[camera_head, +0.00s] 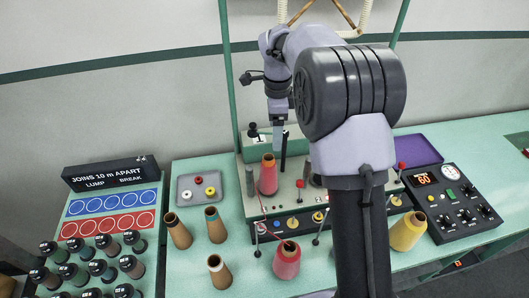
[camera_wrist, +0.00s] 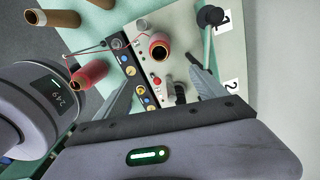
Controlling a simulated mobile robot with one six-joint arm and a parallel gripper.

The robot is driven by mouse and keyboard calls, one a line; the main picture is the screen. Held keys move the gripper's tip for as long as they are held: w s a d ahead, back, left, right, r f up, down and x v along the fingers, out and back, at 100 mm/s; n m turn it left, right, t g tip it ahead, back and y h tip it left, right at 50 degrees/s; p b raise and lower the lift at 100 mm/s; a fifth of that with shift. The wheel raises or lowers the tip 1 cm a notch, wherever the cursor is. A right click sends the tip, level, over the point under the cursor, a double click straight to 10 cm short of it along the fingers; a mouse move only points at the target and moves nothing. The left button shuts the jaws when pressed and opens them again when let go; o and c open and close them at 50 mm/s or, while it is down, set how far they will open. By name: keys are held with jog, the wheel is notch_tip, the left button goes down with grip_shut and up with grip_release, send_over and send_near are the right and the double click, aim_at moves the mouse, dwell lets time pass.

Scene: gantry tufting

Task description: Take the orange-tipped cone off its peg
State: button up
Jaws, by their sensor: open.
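A red cone (camera_head: 268,178) with an orange-brown tip stands upright on the machine's pale deck. It also shows in the wrist view (camera_wrist: 159,50), seen from above, with an orange-brown rim around a dark opening. A peg under it is hidden. My gripper (camera_head: 279,143) is above and slightly behind this cone in the head view. In the wrist view my gripper (camera_wrist: 165,67) has its two fingers spread apart, with the cone beyond them and nothing held. A second red cone (camera_head: 287,265) stands in front of the machine, with thread running near its top.
A yellow cone (camera_head: 407,233) stands at right. A grey tray (camera_head: 184,191) holds small rings. A control box (camera_head: 449,203) sits at right. Thin posts and threads surround the deck.

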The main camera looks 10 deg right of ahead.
aim_at(273, 158)
jog(key=f, duration=0.3)
jog(key=f+b, duration=0.1)
jog(key=f, duration=0.3)
jog(key=f+b, duration=0.1)
jog(key=f, duration=0.3)
jog(key=shift+a+f, duration=0.1)
jog(key=shift+a, duration=0.2)
jog(key=f, duration=0.2)
jog(key=a+f, duration=0.1)
jog(key=f, duration=0.2)
jog(key=shift+w+a+f+b, duration=0.15)
jog(key=shift+w+f+b, duration=0.15)
jog(key=shift+b, duration=0.1)
jog(key=c, duration=0.3)
grip_shut()
